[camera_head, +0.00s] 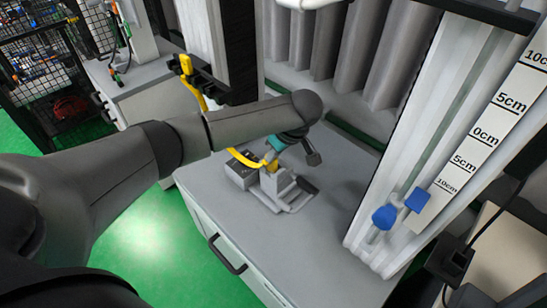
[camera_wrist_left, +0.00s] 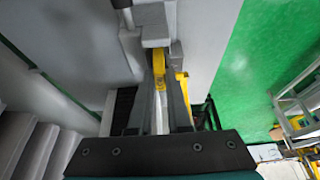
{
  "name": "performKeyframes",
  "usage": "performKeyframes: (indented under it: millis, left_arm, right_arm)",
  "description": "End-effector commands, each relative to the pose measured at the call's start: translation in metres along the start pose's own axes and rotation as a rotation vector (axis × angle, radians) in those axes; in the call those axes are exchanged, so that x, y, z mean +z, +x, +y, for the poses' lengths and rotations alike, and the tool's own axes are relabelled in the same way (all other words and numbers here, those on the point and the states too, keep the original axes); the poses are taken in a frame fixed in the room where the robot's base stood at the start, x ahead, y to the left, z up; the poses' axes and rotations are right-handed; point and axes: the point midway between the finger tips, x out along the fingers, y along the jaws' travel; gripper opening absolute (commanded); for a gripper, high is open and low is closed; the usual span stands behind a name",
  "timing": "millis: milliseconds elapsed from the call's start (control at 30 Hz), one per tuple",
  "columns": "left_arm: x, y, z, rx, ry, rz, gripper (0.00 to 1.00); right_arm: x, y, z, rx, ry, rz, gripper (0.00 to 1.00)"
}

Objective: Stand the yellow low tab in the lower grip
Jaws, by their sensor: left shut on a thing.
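My left gripper (camera_head: 271,163) reaches down over the grey lower grip (camera_head: 282,187), which stands on the grey cabinet top. In the left wrist view, the gripper fingers (camera_wrist_left: 160,92) are shut on the yellow low tab (camera_wrist_left: 159,75). A grey block of the fixture (camera_wrist_left: 154,32) lies just beyond the fingertips. In the head view, only a small bit of yellow shows at the fingertips, right over the grip. I cannot tell whether the tab touches the grip or sits between its jaws. My right gripper is not in view.
A yellow curved strap (camera_head: 243,157) runs beside the grip, near a grey box (camera_head: 240,174). Blue knobs (camera_head: 384,217) and a centimetre scale (camera_head: 485,135) stand on the right column. The cabinet top (camera_head: 335,240) is clear in front of the grip.

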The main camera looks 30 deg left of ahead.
Motion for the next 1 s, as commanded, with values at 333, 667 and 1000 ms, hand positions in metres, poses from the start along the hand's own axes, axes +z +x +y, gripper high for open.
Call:
performKeyframes:
  millis: [333, 667, 1000]
  left_arm:
    - [0.002, 0.003, 0.000, 0.000, -0.001, -0.002, 0.00]
    - [0.001, 0.003, 0.001, 0.001, -0.001, -0.001, 0.46]
    - [0.000, -0.008, 0.001, 0.004, 0.000, -0.001, 0.46]
  right_arm:
    - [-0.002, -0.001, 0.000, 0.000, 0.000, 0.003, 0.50]
    - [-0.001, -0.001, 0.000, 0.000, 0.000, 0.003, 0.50]
    - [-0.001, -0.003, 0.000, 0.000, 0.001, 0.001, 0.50]
